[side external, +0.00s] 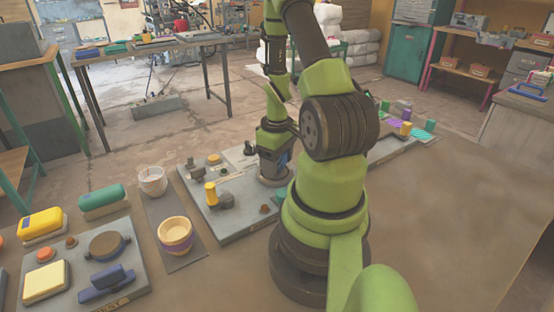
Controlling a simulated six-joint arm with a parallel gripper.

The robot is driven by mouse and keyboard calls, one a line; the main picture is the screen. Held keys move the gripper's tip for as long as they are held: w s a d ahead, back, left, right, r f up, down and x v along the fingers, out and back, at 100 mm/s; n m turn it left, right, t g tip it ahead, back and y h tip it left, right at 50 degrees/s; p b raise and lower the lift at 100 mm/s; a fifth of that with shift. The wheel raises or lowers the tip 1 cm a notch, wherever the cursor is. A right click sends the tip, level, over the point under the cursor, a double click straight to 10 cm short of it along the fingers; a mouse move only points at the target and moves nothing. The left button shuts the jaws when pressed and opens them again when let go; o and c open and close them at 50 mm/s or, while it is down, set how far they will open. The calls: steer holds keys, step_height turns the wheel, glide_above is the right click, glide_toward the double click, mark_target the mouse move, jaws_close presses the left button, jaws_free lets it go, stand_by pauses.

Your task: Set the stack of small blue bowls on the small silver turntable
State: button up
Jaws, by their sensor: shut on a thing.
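My gripper (274,158) points down at the middle of the view, partly hidden behind my own arm. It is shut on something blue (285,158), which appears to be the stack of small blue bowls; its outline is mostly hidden. Just below is a round grey rim (270,183), which looks like the small silver turntable. I cannot tell whether the blue thing touches it.
A grey panel (240,220) with a yellow-topped knob (211,193) lies left of the gripper. A dark mat (160,214) holds a cream-and-purple bowl stack (175,231) and white bowls (152,179). Another panel (130,264) with blocks is farther left.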

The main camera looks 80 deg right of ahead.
steer(key=shift+f, duration=0.4)
stand_by(0.3)
steer(key=o, duration=1.1)
steer(key=shift+c, duration=0.2)
step_height(320, 180, up, 10)
